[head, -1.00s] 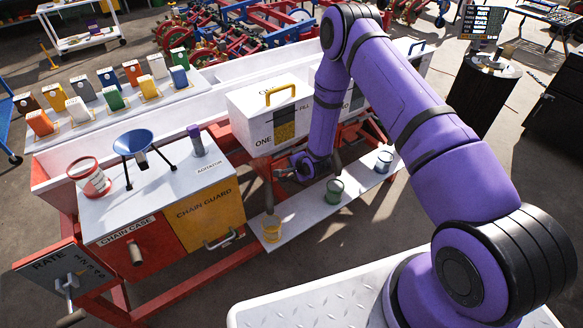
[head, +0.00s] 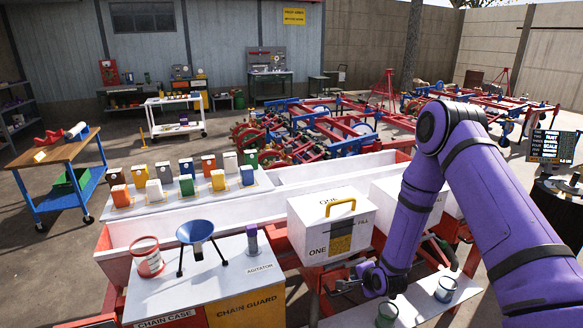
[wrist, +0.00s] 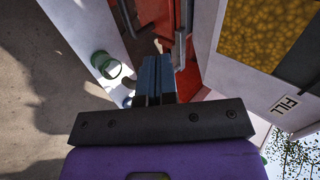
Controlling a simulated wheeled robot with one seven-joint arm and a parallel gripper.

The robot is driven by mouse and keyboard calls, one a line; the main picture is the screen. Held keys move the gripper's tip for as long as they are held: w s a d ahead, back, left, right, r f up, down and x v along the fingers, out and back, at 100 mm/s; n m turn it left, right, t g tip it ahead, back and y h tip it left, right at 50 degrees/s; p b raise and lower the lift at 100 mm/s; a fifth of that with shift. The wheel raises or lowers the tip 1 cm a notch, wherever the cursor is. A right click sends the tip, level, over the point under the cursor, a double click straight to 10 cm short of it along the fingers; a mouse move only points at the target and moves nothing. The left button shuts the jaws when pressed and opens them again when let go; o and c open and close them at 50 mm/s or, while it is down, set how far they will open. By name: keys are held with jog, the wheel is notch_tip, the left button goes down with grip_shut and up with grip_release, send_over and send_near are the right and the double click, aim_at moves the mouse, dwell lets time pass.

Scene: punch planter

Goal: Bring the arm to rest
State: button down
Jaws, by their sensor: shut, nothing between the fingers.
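My purple arm reaches in from the right in the head view. My gripper (head: 338,287) is in front of the white hopper box with the yellow handle (head: 327,226), low near its base. In the wrist view the dark fingers of my gripper (wrist: 155,60) lie together with nothing between them. They point toward a red frame part (wrist: 158,15) beyond. I cannot tell the exact gap between fingertips and frame.
A white shelf (head: 410,305) with a green cup (head: 387,314) and a grey-green cup (head: 445,290) lies below my gripper. Coloured boxes stand behind.

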jog(key=s+d+r+n+g+h, duration=0.1)
jog(key=s+r+n, duration=0.1)
jog(key=r, duration=0.9)
jog(key=s+d+r+n+h, duration=0.1)
jog(key=s+d+r+n, duration=0.15)
jog(key=r, duration=0.95)
jog(key=s+d+r+n+g, duration=0.1)
jog(key=r+n, duration=0.2)
jog(key=r, duration=0.8)
jog(key=s+r+n+h, duration=0.1)
jog(key=s+r+n, duration=0.2)
jog(key=s+r, duration=0.9)
jog(key=s+r+n, duration=0.1)
jog(key=s+r, duration=0.1)
jog(key=s, duration=0.7)
jog(key=s+d+r+n+g, duration=0.1)
jog(key=s+r+n, duration=0.1)
jog(key=s, duration=0.7)
jog(key=shift+s+r+g, duration=0.3)
jog(key=shift+s+r, duration=0.1)
jog(key=shift+r, duration=0.2)
